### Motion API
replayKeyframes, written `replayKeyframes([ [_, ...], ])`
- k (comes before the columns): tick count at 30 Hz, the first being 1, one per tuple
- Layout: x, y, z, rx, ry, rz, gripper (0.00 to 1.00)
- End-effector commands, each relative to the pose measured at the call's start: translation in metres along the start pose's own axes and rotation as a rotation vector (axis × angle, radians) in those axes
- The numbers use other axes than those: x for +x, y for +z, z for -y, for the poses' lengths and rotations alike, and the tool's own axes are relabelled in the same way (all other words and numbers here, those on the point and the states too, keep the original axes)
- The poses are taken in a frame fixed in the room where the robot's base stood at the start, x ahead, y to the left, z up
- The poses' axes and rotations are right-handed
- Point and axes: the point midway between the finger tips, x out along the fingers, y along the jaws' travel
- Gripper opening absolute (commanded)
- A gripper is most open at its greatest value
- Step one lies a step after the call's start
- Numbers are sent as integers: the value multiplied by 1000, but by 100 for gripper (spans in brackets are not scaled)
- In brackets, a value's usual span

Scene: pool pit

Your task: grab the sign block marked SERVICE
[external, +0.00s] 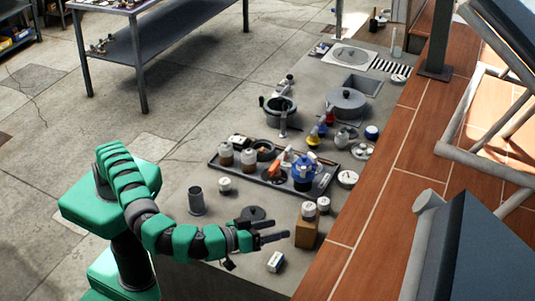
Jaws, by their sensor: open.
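A small white block (275,261) with a dark side lies on the grey counter (207,277) near its front end. Any lettering on it is too small to read, so I cannot tell whether it is the SERVICE sign block. My gripper (281,230) is open, with its two fingers pointing right. It is above the counter, farther back in the picture than the white block and apart from it. Nothing shows between the fingers.
A dark round item (253,213) and a grey cup (196,200) are close by. A crowded tray (222,170) lies behind. A brick ledge (352,247) borders the counter's right.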

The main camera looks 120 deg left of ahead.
Motion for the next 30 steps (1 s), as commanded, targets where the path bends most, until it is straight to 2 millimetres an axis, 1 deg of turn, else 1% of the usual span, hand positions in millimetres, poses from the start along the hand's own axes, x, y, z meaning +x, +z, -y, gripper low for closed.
replayKeyframes([
  [1,-9,32,12,44,-47,30,65],
  [2,-14,48,20,72,-79,47,65],
  [3,-21,70,33,110,-122,70,65],
  [7,-44,124,66,215,-230,137,65],
  [9,-53,145,82,263,-275,162,65],
  [10,-57,151,86,277,-288,171,65],
  [12,-63,162,94,304,-310,187,65],
  [14,-66,167,99,318,-324,195,65],
  [17,-64,170,103,326,-332,199,65],
  [19,-59,170,104,325,-331,199,65],
  [23,-44,173,110,324,-332,198,65],
  [30,-3,179,126,323,-332,198,65],
])
